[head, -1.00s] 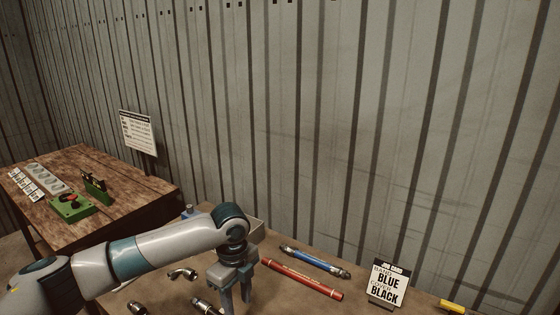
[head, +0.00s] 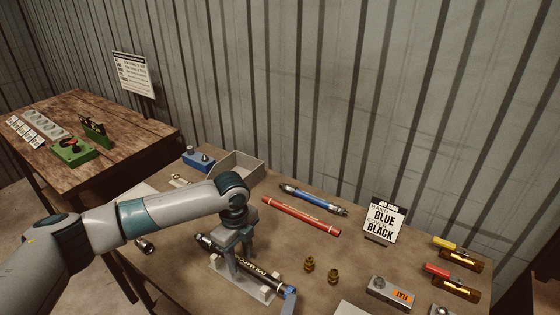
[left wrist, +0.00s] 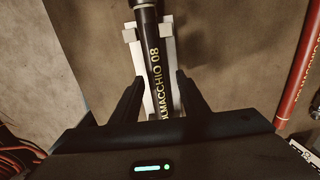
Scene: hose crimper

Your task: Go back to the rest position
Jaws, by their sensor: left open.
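My left gripper (head: 237,268) is open and hangs above a black hose (head: 256,266) with gold lettering, which lies in a pale cradle (head: 265,293) on the workbench. In the left wrist view the black hose (left wrist: 156,70) runs between the two open fingers (left wrist: 160,95), and I cannot tell whether they touch it. The cradle (left wrist: 137,52) shows on both sides of the hose there. My left arm covers part of the bench. My right gripper is not in view.
A red hose (head: 301,216) and a blue hose (head: 313,199) lie behind. A job card (head: 384,219) reads blue and black. Yellow and red handled valves (head: 457,259), brass fittings (head: 309,264), a grey bin (head: 240,166) and a blue block (head: 198,158) stand around. A second table (head: 130,130) is at left.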

